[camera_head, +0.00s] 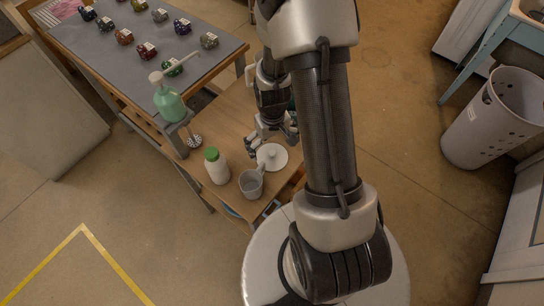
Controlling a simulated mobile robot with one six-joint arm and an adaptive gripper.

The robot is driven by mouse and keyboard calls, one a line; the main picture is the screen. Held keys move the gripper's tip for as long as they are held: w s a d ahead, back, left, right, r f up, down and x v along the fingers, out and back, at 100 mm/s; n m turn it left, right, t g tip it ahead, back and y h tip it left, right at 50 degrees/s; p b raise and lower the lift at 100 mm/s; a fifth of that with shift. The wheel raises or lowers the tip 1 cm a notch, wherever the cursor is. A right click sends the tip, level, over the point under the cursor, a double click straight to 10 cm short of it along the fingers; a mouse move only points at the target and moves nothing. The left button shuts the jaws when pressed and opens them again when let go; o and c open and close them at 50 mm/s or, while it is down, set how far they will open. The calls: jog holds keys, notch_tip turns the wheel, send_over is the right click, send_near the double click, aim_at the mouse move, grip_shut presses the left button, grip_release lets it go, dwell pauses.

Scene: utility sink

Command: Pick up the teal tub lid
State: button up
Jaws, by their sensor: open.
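My gripper (270,142) is open and points down over the small wooden table, with its fingers spread and nothing seen between them. A sliver of something teal (291,104) shows beside my gripper's wrist, mostly hidden by my arm. I cannot tell whether it is the teal tub lid; no teal lid shows clearly. A round white lid or dish with a knob (272,156) lies just below the fingers in the picture.
A white bottle with a green cap (216,168) and a grey mug (251,184) stand near the table's front edge. A teal pump bottle (169,103) stands to the left. A grey-topped workbench (140,52) holds several small coloured items. A perforated bin (494,118) stands at right.

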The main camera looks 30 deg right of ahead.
aim_at(272, 153)
notch_tip(272, 153, down, 5)
jog(key=shift+r+b, duration=0.1)
jog(key=shift+b, duration=0.9)
jog(key=shift+r, duration=0.1)
jog(key=shift+c, duration=0.5)
jog(key=c, duration=1.2)
jog(key=shift+s, duration=0.1)
grip_shut()
